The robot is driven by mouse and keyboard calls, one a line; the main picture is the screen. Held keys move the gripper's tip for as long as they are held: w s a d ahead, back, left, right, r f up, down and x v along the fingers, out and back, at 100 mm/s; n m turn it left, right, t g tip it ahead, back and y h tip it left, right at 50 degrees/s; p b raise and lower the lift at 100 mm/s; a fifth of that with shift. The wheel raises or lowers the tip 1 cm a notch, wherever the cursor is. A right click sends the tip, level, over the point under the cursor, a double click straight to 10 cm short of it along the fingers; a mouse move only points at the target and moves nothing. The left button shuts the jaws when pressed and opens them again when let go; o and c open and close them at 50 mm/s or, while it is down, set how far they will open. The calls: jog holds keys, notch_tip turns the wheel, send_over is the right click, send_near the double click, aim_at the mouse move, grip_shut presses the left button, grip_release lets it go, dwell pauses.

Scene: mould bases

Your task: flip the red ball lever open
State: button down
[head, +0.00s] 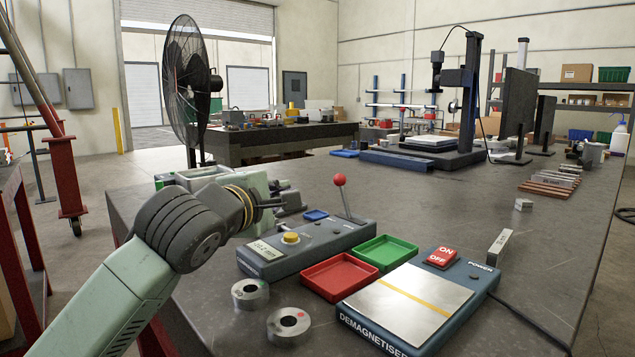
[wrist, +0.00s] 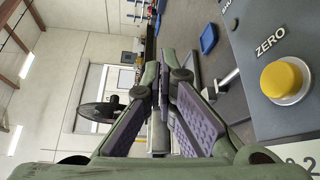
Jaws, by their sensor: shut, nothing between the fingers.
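The red ball lever (head: 339,180) stands up from the far end of a blue-grey gauge box (head: 318,244), its thin rod leaning slightly left toward the ball. My gripper (head: 286,194) is to the left of the lever in the head view, apart from it and above the box's far left side. In the wrist view my gripper (wrist: 160,78) has its purple-padded fingers brought together at the tips, with nothing held. The gauge box (wrist: 258,35) fills the right of that view, with a yellow ZERO button (wrist: 285,78). The red ball is not visible there.
A red tray (head: 341,277) and a green tray (head: 386,252) lie right of the box. A demagnetiser (head: 410,303) is further right. Two metal rings (head: 288,325) lie in front. The bench is clear behind the green tray.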

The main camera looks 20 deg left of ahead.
aim_at(344, 199)
dwell(0.3)
jog(key=w+d+p, duration=0.3)
jog(key=w+d, duration=0.1)
jog(key=w, duration=0.4)
jog(key=shift+w+d+p, duration=0.15)
jog(key=shift+w+p, duration=0.05)
jog(key=shift+p, duration=0.2)
